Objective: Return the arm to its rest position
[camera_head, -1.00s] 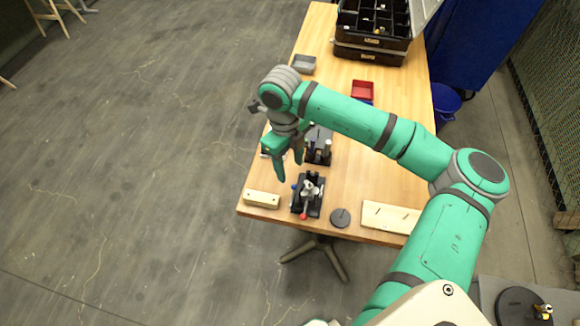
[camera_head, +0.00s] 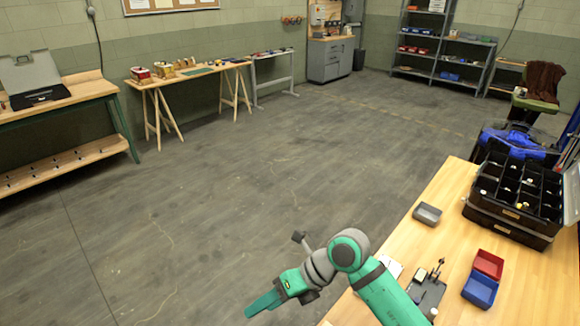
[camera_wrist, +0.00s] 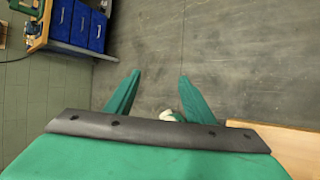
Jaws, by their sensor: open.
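My gripper (camera_head: 262,302) is at the lower middle of the head view, at the end of my green and grey arm. It reaches past the left edge of the wooden table and points left over the bare floor. In the wrist view my gripper (camera_wrist: 153,92) shows two green fingers spread apart with floor between them. A small pale object shows beside the right finger in the wrist view; I cannot tell what it is.
Workbenches and shelves line the walls. The floor (camera_head: 250,180) between is clear. Blue drawers (camera_wrist: 80,22) show in the wrist view.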

